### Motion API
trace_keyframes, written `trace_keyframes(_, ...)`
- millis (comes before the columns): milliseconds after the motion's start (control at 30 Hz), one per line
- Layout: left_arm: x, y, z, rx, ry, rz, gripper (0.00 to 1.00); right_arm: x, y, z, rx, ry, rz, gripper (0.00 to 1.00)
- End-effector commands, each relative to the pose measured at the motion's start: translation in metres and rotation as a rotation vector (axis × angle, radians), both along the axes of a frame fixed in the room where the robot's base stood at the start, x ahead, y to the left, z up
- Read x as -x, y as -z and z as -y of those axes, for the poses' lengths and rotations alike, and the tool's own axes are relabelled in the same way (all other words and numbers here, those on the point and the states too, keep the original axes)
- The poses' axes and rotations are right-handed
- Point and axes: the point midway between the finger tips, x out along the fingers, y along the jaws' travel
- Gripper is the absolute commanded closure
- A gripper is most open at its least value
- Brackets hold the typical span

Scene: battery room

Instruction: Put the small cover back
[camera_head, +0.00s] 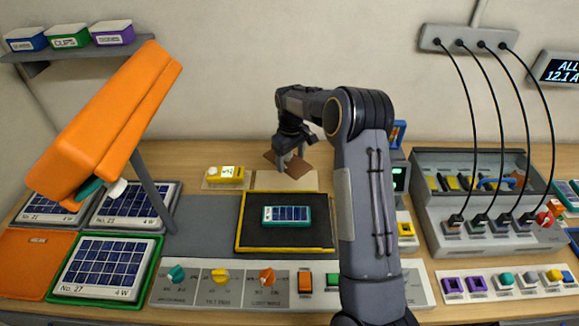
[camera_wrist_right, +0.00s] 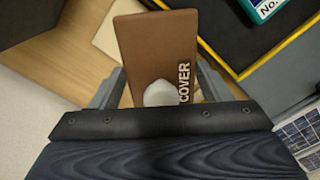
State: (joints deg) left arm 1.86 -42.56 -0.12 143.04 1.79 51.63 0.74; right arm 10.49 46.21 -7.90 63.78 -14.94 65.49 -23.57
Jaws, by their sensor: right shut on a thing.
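The small cover is a brown plate (camera_head: 270,157) near the back of the table. In the right wrist view the cover (camera_wrist_right: 150,45) reads "COVER" and has a pale rounded knob (camera_wrist_right: 160,93). My right gripper (camera_head: 290,160) is shut on the cover at the knob, between its two grey fingers. The cover looks turned at an angle, just behind a pale tan board (camera_head: 265,181); I cannot tell its exact height. My left gripper is not in view.
A black tray with a yellow rim (camera_head: 238,222) holds a small teal-framed panel (camera_head: 286,217) in front. A yellow meter (camera_head: 226,174) lies to the left. An orange lamp (camera_head: 110,115) overhangs the left. A grey charger box with cables (camera_head: 480,200) stands right.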

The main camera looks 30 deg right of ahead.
Motion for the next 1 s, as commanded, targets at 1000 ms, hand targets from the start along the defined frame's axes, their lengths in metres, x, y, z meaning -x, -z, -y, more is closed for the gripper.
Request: trace_keyframes(1000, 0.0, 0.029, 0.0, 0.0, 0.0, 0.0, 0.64, -0.017, 0.06, 0.006, 0.001, 0.0, 0.0, 0.58)
